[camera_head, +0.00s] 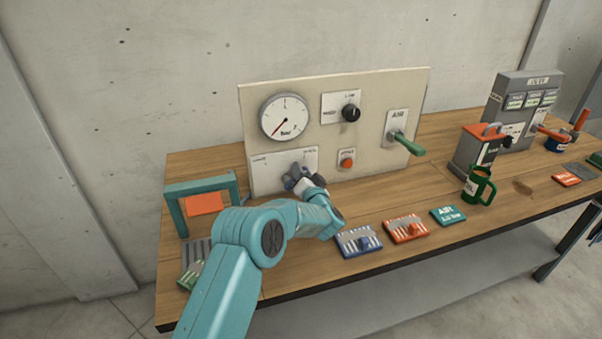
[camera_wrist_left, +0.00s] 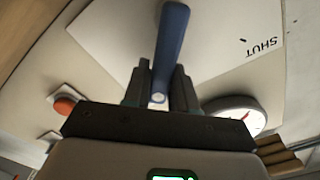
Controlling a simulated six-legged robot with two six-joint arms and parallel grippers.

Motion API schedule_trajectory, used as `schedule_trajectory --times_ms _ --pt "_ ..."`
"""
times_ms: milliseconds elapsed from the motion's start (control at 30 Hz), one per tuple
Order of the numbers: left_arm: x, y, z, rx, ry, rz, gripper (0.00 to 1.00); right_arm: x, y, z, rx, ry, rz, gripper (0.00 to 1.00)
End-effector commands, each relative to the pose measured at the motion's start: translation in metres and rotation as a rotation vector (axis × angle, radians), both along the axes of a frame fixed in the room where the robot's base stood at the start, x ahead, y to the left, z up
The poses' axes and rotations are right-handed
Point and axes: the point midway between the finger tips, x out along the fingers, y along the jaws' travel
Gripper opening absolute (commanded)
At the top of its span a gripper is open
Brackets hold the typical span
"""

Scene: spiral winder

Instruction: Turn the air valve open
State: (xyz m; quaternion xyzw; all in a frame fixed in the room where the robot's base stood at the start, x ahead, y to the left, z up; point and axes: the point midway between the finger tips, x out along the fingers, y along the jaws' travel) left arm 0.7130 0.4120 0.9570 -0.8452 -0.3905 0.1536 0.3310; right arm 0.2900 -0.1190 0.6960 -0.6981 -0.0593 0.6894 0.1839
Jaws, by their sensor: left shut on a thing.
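A pale panel (camera_head: 380,86) stands on the bench against the wall. On its lower left is a white plate (camera_head: 266,160), partly hidden by my left gripper. In the left wrist view the plate (camera_wrist_left: 112,28) reads "SHUT" upside down, and a blue lever (camera_wrist_left: 172,35) stands out in front of it. My left gripper (camera_head: 306,184) is at this plate, its fingers shut on the blue lever. A green lever (camera_head: 408,143) sits on a separate plate marked "AIR" (camera_head: 397,121) at the panel's right. My right gripper is not in view.
A gauge (camera_head: 283,117) with its needle at lower left, a black knob (camera_head: 351,113) and an orange button (camera_head: 347,162) are nearby on the panel. A teal frame (camera_head: 177,215) stands left. Cards and a green mug (camera_head: 479,186) lie right of my arm.

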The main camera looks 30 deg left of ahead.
Motion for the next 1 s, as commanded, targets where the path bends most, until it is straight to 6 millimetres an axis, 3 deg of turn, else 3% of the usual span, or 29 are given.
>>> schedule_trajectory --times_ms 67,100,167,567,667,1000 --pt "0.002 -0.001 0.006 0.010 -0.006 -0.006 0.00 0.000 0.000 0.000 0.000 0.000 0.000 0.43" --pt "0.002 -0.002 0.006 0.010 -0.006 -0.006 0.29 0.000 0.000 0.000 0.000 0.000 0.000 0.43" --pt "0.002 -0.001 0.005 0.008 -0.006 -0.005 0.47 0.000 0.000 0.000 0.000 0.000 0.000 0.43" --pt "-0.004 -0.007 0.001 0.002 -0.001 -0.003 0.47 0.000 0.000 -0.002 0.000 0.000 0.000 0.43" --pt "-0.014 -0.019 0.000 0.002 0.000 -0.006 0.47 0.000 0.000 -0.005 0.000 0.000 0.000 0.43" --pt "-0.071 -0.088 0.001 0.005 -0.003 -0.008 0.47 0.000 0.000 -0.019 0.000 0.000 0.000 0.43"
